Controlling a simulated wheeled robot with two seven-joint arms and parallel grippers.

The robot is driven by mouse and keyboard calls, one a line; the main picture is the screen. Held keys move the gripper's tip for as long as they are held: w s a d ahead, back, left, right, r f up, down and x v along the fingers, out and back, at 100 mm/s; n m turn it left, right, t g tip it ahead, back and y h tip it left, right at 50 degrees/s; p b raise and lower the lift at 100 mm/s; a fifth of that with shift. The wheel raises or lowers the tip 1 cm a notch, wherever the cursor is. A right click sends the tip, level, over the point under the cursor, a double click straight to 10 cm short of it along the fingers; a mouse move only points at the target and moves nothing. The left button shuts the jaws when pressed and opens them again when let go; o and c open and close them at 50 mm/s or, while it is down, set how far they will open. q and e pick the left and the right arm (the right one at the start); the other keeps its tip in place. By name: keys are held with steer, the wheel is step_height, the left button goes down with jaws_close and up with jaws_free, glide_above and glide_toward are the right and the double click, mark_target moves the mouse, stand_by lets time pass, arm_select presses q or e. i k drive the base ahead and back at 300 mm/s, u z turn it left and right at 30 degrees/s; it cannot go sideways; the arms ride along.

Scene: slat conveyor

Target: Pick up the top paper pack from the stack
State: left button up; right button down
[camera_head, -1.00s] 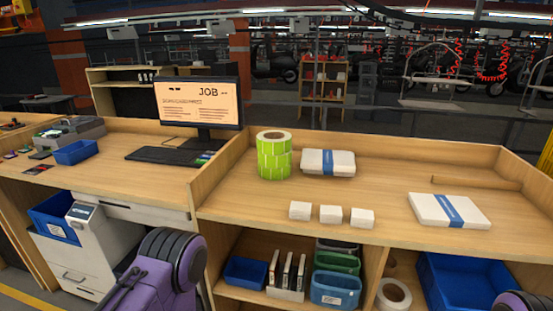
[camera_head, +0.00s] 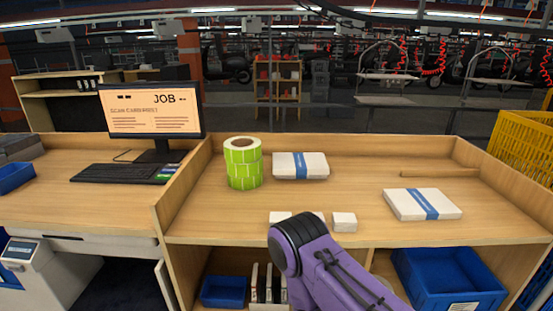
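White paper packs with blue bands lie on the wooden counter. One pack (camera_head: 283,166), which looks like a small stack, is at the back beside the green roll. Another pack (camera_head: 401,205), flat and slightly turned, lies at the right near the front edge; I cannot tell how many packs are in either pile. A purple and black link of my own arm covers the lower middle and hides part of the small white boxes. Neither gripper shows in the head view.
A green label roll (camera_head: 243,164) stands on the counter. Several small white boxes (camera_head: 344,222) sit at the front edge. A wooden strip (camera_head: 440,173) lies at the back right. A monitor (camera_head: 152,110) and keyboard (camera_head: 122,173) stand left of a divider. A yellow crate (camera_head: 527,145) is at far right.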

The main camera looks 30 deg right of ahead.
mark_target(304, 164)
steer(key=i, duration=0.2)
steer(key=z, duration=1.35)
